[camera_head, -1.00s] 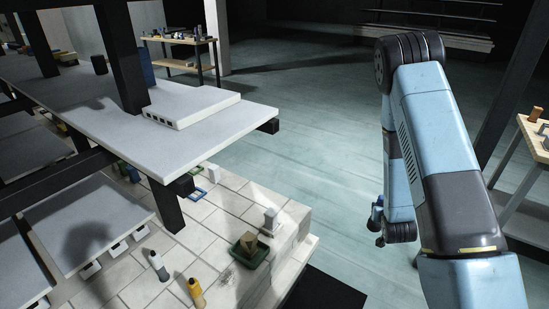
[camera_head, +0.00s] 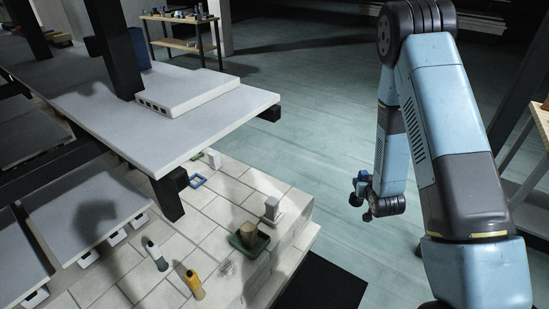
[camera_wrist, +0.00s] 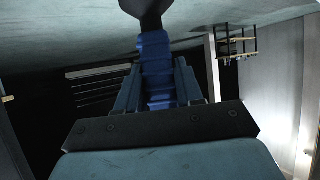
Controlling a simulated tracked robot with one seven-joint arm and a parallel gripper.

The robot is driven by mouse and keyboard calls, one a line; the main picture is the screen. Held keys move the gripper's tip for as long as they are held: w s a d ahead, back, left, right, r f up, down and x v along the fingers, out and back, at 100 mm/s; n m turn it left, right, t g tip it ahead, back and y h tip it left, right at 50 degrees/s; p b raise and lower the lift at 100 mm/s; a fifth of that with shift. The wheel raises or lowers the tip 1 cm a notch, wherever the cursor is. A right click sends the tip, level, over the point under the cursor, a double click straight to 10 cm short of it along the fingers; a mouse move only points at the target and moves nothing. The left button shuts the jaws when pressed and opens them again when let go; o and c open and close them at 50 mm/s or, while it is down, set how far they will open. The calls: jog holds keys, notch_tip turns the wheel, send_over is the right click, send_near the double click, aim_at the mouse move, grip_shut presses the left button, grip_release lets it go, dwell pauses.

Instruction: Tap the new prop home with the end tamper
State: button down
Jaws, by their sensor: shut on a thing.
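My gripper (camera_wrist: 157,95) is shut on a blue ribbed handle (camera_wrist: 156,65) with a dark rounded end (camera_wrist: 147,10), which looks like the end tamper. In the head view my gripper (camera_head: 364,190) is small, over the floor right of the kiln car and apart from it. Its jaws are too small to make out there. A short white post (camera_head: 213,158) stands under the right edge of the upper shelf (camera_head: 215,115). Other white props (camera_head: 139,220) show under the lower shelf (camera_head: 88,205). I cannot tell which is the new prop.

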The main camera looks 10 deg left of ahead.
jog(key=s+a+r+n+g+y, duration=0.2)
jog(key=a+r+n+y, duration=0.1)
jog(key=a, duration=0.7)
jog(key=s+a+r+n+g+y, duration=0.3)
jog(key=a+r+n, duration=0.1)
jog(key=a, duration=0.6)
jog(key=s+a+r+n+g+y, duration=0.2)
jog(key=s+a+r+n, duration=0.1)
jog(key=a, duration=0.8)
notch_tip(320, 180, up, 3)
jog(key=shift+s+f+n+y, duration=0.15)
jog(key=shift+n+y, duration=0.25)
jog(key=shift+n, duration=0.2)
jog(key=shift+d, duration=0.1)
jog(key=shift+d+f, duration=0.1)
jog(key=shift+f, duration=2.3)
